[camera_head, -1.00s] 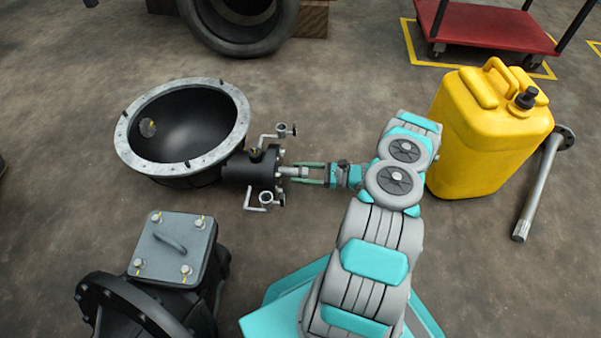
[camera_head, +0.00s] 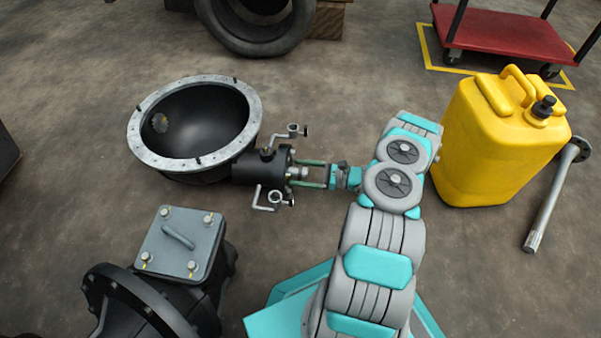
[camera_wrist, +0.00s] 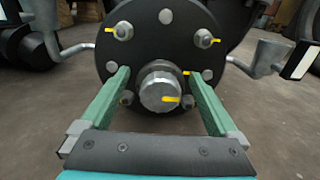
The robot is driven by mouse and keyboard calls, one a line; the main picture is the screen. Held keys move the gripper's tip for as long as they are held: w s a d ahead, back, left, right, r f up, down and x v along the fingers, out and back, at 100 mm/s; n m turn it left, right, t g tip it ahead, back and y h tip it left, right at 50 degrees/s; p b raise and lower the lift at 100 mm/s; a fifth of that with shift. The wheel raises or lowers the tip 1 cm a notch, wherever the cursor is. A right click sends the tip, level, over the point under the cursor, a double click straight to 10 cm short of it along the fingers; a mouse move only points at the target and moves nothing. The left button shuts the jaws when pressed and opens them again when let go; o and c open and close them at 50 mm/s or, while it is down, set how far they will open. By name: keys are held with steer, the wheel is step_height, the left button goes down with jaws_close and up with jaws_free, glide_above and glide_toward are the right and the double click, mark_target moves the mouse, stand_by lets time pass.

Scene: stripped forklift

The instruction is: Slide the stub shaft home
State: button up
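The stub shaft (camera_wrist: 160,90) is a short grey metal cylinder with a yellow mark on its end face. In the head view the stub shaft (camera_head: 300,173) shows at the right end of the black tube housing (camera_head: 250,168) on the bell-shaped casing (camera_head: 145,145). My gripper (camera_wrist: 157,82) has its two green fingers apart, one on each side of the shaft, with visible gaps. The fingertips are close to the flange face. How deep the shaft sits inside is hidden.
Bent pipes with valves (camera_head: 268,198) flank the flange on both sides, close to my fingers. A yellow jerrycan (camera_head: 495,140) and a flanged rod (camera_head: 555,195) stand and lie right of my arm. A black lidded housing (camera_head: 180,245) is at lower left.

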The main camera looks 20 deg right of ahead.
steer(key=shift+d, duration=0.1)
steer(key=p+v, duration=0.1)
steer(key=v, duration=0.6)
steer(key=shift+s+d, duration=0.25)
steer(key=shift+c, duration=0.2)
